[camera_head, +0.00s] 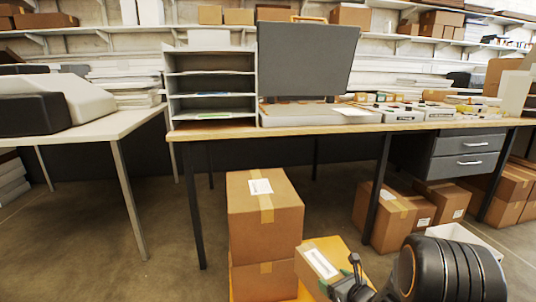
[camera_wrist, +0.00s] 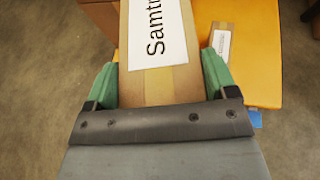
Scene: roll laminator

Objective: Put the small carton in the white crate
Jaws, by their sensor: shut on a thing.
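The small brown carton (camera_head: 318,263) with a white label is held in my gripper (camera_head: 340,274), low in front of the stacked cartons in the head view. In the wrist view the carton (camera_wrist: 157,82) stands between the two green fingers of my gripper (camera_wrist: 162,82), with printed letters on its label. The fingers are shut on its sides. The white crate (camera_head: 454,231) is at the lower right in the head view, partly hidden behind my arm. The crate is not in the wrist view.
An orange surface (camera_wrist: 255,60) lies below the held carton, with another small labelled box (camera_wrist: 221,46) on it. Two stacked cartons (camera_head: 265,208) stand to the left. More cartons (camera_head: 385,218) sit under the wooden table (camera_head: 230,132), whose dark legs stand nearby.

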